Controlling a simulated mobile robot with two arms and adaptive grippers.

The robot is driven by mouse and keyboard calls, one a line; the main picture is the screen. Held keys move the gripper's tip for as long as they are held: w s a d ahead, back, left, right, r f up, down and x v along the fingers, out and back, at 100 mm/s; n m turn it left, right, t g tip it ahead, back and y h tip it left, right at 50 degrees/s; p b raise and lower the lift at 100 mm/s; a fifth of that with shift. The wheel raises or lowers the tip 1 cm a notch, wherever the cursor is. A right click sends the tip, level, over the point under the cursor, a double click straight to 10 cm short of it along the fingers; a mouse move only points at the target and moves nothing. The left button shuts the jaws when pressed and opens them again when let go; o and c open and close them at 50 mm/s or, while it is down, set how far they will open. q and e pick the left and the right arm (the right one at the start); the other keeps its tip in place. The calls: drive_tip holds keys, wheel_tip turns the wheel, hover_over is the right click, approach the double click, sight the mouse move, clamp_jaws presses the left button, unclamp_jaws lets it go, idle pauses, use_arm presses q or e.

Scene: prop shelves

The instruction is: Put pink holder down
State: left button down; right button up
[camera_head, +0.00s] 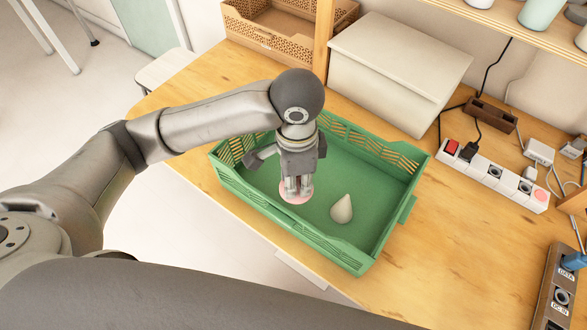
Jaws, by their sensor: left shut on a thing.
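The pink holder (293,198) shows as a small pink rounded rim in the green crate (375,245), mostly hidden under my left gripper. My left gripper (296,188) points down over the left half of the crate and is shut on the pink holder. I cannot tell whether the holder touches the crate floor. My right gripper is not in view.
A pale pear-shaped object (342,209) stands in the crate just right of the holder. A white box (398,68) and a brown basket (270,30) are behind. A power strip (490,175) lies to the right.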

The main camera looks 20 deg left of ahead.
use_arm(q)
drive_tip(key=w+a+f, duration=0.1)
drive_tip(key=w+f, duration=0.1)
drive_tip(key=w+a+f, duration=0.1)
drive_tip(key=w+f, duration=0.1)
drive_tip(key=w+a+f, duration=0.2)
drive_tip(key=w, duration=0.1)
drive_tip(key=shift+f, duration=0.25)
drive_tip(key=shift+w+a+f, duration=0.1)
drive_tip(key=shift+w+f, duration=0.05)
drive_tip(key=shift+f, duration=0.15)
drive_tip(key=f, duration=0.1)
drive_tip(key=f+p, duration=0.1)
drive_tip(key=f, duration=0.1)
drive_tip(key=shift+w+a, duration=0.1)
drive_tip(key=shift+w, duration=0.1)
drive_tip(key=shift+f, duration=0.25)
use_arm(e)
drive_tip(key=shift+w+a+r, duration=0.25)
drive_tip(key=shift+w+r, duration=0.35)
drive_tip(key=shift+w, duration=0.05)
use_arm(q)
drive_tip(key=c, duration=1.6)
unclamp_jaws()
drive_tip(key=shift+f, duration=0.15)
drive_tip(key=o, duration=0.5)
drive_tip(key=shift+c, duration=0.2)
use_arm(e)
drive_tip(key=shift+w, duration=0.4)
